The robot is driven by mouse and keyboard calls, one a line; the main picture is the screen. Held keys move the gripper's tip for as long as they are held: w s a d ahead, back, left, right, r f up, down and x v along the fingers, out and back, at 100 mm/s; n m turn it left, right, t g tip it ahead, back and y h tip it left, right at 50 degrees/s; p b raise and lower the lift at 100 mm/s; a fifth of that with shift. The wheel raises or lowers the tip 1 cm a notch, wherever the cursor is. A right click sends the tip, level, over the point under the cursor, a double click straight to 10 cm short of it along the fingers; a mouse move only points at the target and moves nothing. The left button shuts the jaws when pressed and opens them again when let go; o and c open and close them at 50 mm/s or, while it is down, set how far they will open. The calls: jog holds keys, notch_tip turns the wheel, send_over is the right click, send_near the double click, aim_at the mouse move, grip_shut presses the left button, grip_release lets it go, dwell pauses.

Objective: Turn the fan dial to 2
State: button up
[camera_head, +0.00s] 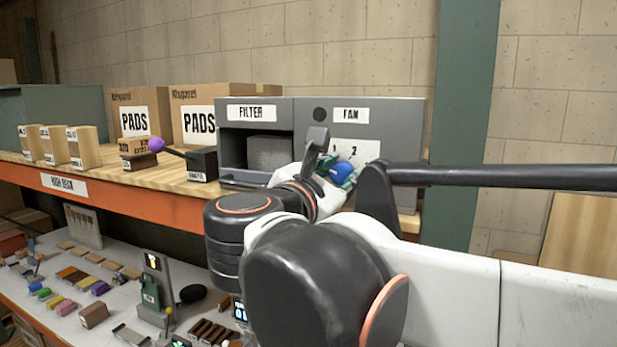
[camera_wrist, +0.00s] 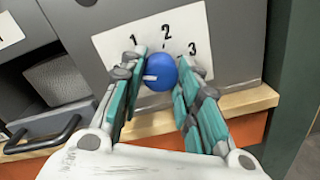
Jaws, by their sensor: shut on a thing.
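The fan dial (camera_wrist: 160,72) is a round blue knob on a white plate (camera_wrist: 112,42) marked 1, 2 and 3. In the wrist view a short white mark shows on the dial's left part, nearer the side of the 1 than the 2 or 3. My gripper (camera_wrist: 158,74) has its green-padded fingers on both sides of the dial and is shut on it. In the head view the dial (camera_head: 342,172) shows beside my gripper (camera_head: 336,168), under the FAN label (camera_head: 350,115) on the grey unit. My gripper and arm hide part of the plate there.
The open FILTER bay (camera_head: 255,150) is left of the fan panel, with a handle (camera_wrist: 45,138) below it. A black box (camera_head: 202,163) with a purple ball (camera_head: 156,145) stands further left on the wooden shelf. A green post (camera_head: 466,120) rises to the right.

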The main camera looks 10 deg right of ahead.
jog(key=m+b, duration=0.1)
jog(key=m, duration=0.8)
jog(key=shift+m, duration=0.3)
jog(key=m+b, duration=0.1)
jog(key=m, duration=0.3)
jog(key=shift+m+y+b, duration=0.3)
jog(key=shift+m, duration=2.1)
jog(key=o, duration=1.1)
jog(key=shift+r, duration=0.1)
